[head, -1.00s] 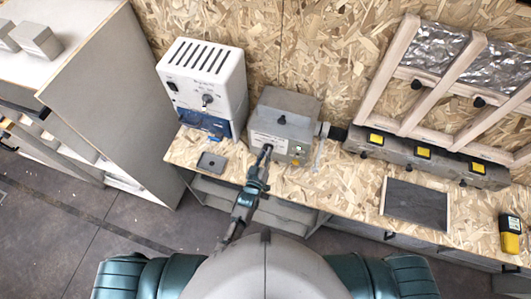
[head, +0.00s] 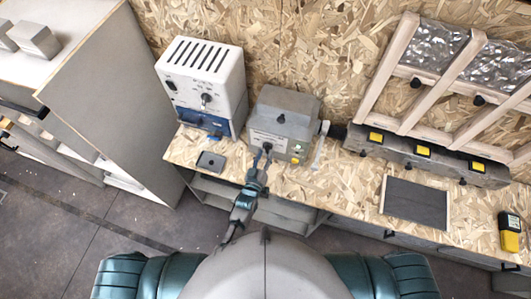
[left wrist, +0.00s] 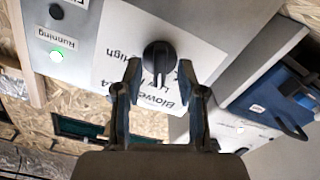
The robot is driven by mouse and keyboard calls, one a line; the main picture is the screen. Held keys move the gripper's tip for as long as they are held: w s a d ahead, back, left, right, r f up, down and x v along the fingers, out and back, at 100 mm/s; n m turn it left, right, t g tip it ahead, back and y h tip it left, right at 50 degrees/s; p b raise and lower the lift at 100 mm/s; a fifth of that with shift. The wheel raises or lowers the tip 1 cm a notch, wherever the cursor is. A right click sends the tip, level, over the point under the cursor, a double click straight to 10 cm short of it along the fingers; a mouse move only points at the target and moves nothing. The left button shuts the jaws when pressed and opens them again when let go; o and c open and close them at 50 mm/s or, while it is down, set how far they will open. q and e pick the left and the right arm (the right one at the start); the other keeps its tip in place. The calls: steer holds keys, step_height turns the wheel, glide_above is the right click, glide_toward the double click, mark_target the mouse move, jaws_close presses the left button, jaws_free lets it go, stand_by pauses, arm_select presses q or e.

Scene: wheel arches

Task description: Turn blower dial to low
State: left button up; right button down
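The blower dial (left wrist: 160,57) is a black knob on a white label plate on the front of the grey blower box (head: 285,113). In the left wrist view its grip bar runs roughly up and down the picture. Printed words, partly hidden by knob and fingers, include "Blower" and "High"; I cannot read the setting surely. My left gripper (left wrist: 160,68) is open, one fingertip on each side of the dial, with visible gaps. In the head view the left gripper (head: 262,156) is in front of the box. My right gripper is not in view.
A white and blue unit (head: 205,85) stands left of the box. A small grey tray (head: 211,160) lies on the bench. A row of grey boxes with yellow labels (head: 425,158) stands to the right.

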arm_select(q)
steer(key=v, duration=1.1)
steer(key=shift+w, duration=0.1)
steer(key=s+a+f+m+g+y+b, duration=0.1)
steer(key=s+a+f+g, duration=0.2)
steer(key=f, duration=0.6)
steer(key=s+a+f+g+b, duration=0.15)
steer(key=s+f, duration=0.25)
steer(key=f, duration=0.6)
steer(key=s+a+f+m+g+y, duration=0.1)
steer(key=s+a+f+g, duration=0.2)
steer(key=f, duration=0.6)
steer(key=s+a+f+g+y+b, duration=0.1)
steer(key=s+a+f+g, duration=0.2)
steer(key=s+f, duration=0.3)
steer(key=s+a+f+m+g+y+b, duration=0.1)
steer(key=s+a+f+g, duration=0.1)
steer(key=s+a+f, duration=0.4)
steer(key=s+a+f+g+y+b, duration=0.1)
steer(key=s+a+f+g, duration=0.2)
steer(key=s, duration=1)
step_height(320, 180, down, 4)
steer(key=shift+a+r+g+y, duration=0.25)
steer(key=shift+a+g+y, duration=0.1)
steer(key=shift+a, duration=0.3)
steer(key=shift+s, duration=0.1)
